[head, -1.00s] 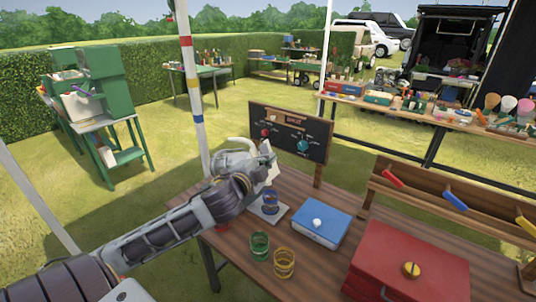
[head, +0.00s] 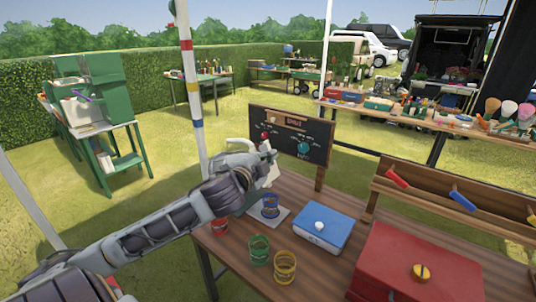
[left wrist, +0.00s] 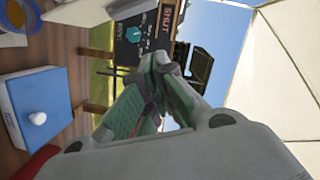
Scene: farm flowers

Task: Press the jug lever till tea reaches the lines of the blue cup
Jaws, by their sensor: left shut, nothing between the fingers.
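The blue cup (head: 270,206) stands upright on a pale square tray (head: 283,215) near the table's far left edge. Its tea level and lines are too small to read. The jug (head: 237,144) is mostly hidden behind my left arm; only a pale upper part shows. The lever cannot be made out. My left gripper (head: 266,168) is above and behind the cup, beside the jug, shut and empty. In the left wrist view its fingers (left wrist: 155,105) meet, and a blue-rimmed cup (left wrist: 12,18) is cut off at the top left. My right gripper is out of view.
A green cup (head: 259,249), a yellow cup (head: 285,268) and a red cup (head: 219,226) stand on the table. A blue box (head: 319,230) and a red box (head: 415,265) lie to the right. A blackboard (head: 290,135) stands behind.

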